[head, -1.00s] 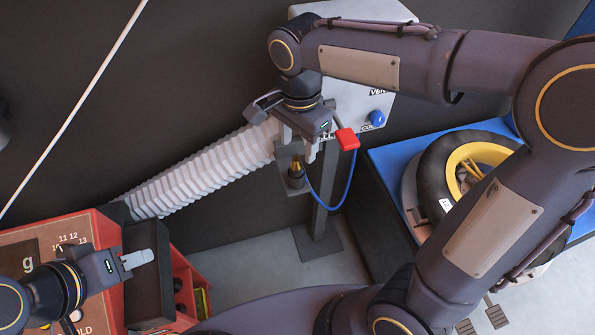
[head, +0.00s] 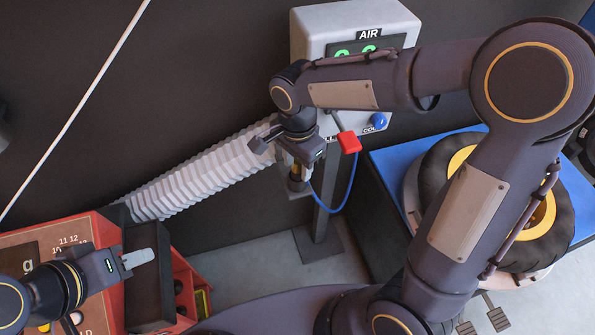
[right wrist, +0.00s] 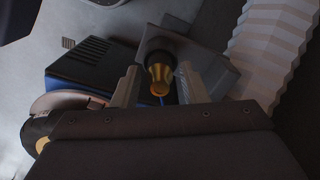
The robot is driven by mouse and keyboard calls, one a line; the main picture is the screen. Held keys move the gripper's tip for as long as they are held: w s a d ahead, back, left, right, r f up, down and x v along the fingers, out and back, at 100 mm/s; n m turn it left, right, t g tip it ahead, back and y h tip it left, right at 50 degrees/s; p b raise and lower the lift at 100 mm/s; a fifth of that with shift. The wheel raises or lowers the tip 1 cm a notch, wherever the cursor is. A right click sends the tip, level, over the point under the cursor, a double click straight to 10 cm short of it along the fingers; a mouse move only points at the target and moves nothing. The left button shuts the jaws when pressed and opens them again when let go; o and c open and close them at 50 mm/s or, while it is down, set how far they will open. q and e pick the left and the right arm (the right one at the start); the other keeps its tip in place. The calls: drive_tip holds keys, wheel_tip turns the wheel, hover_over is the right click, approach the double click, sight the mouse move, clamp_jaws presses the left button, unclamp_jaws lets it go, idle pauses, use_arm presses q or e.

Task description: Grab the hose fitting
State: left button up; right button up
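The hose fitting (head: 296,174) is a small brass and black piece standing in a grey holder on a post, with a blue hose running beside it. In the right wrist view the fitting (right wrist: 159,75) shows between the two grey fingers. My right gripper (head: 295,164) is over the fitting, pointing down; in its wrist view the gripper (right wrist: 159,70) is open, with a visible gap on each side of the fitting. My left gripper (head: 140,259) is far off at the lower left, over the red cabinet, and only one grey finger outline shows.
A grey air unit (head: 340,22) with a green display, a red lever (head: 349,142) and a blue knob (head: 378,121) is close behind my right gripper. A ribbed white duct (head: 195,182) runs to the left. A tyre (head: 445,165) lies at right. The red cabinet (head: 190,280) is at lower left.

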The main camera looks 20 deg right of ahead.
clamp_jaws()
